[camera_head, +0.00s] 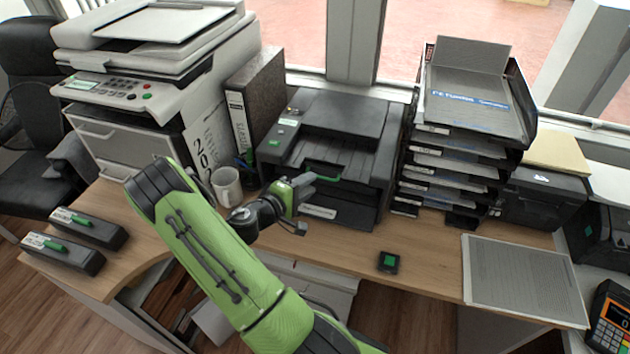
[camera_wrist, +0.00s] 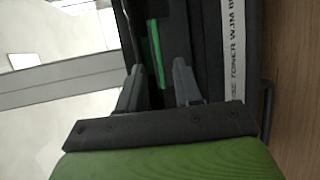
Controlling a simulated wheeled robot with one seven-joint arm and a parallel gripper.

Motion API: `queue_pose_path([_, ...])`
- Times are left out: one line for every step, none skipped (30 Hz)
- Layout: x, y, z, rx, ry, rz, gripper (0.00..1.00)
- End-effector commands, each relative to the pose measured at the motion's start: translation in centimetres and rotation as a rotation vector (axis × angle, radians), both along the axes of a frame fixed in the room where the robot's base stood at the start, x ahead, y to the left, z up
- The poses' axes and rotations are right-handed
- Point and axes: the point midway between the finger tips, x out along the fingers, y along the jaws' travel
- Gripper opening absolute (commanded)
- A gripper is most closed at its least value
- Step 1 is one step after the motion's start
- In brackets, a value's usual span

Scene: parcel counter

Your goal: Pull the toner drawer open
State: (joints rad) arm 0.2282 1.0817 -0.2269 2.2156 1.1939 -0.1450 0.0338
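The black printer (camera_head: 345,115) stands on the desk in the middle of the head view. A green handle (camera_head: 322,177) shows low on its front, above a white label strip (camera_head: 318,211). In the wrist view the handle is a narrow green bar (camera_wrist: 156,55), and the label (camera_wrist: 236,45) reads partly "TONER WJM". My gripper (camera_head: 305,182) is at the printer's front, beside the handle. In the wrist view my gripper (camera_wrist: 158,78) is open, with the near end of the green bar between its fingers. Touch cannot be told. The drawer's outline is not clear.
A white mug (camera_head: 226,187) stands left of my gripper. Stacked paper trays (camera_head: 455,150) stand right of the printer. A small black box with a green top (camera_head: 388,262) lies in front. Two black cartridges (camera_head: 88,228) lie at the desk's left end.

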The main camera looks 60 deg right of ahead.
Motion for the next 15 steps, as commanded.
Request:
queue_pose_path([-0.4, -1.1, -0.3, -0.001, -0.002, -0.004, 0.34])
queue_pose_path([-0.6, -1.7, -0.4, -0.002, -0.001, -0.005, 0.34])
queue_pose_path([-0.7, -2.3, -0.5, -0.002, -0.001, -0.004, 0.34])
queue_pose_path([-0.7, -2.7, -0.6, -0.001, -0.001, -0.003, 0.34])
queue_pose_path([-0.8, -3.1, -0.6, 0.000, 0.000, -0.003, 0.34])
queue_pose_path([-0.9, -3.4, -0.7, -0.001, 0.000, -0.002, 0.34])
queue_pose_path([-0.9, -3.6, -0.7, -0.001, 0.000, -0.001, 0.34])
queue_pose_path([-0.9, -3.7, -0.7, -0.001, 0.000, -0.001, 0.34])
queue_pose_path([-1.0, -3.8, -0.8, -0.001, 0.000, -0.001, 0.34])
queue_pose_path([-1.0, -3.9, -0.8, -0.001, 0.001, -0.001, 0.34])
queue_pose_path([-1.0, -3.9, -0.8, -0.001, 0.001, -0.001, 0.34])
queue_pose_path([-1.0, -3.9, -0.8, -0.001, 0.001, 0.000, 0.34])
queue_pose_path([-1.0, -3.9, -0.8, 0.000, 0.001, 0.000, 0.34])
queue_pose_path([-1.0, -3.9, -0.8, 0.000, 0.001, 0.000, 0.34])
queue_pose_path([-1.0, -3.9, -0.8, 0.000, 0.001, 0.000, 0.34])
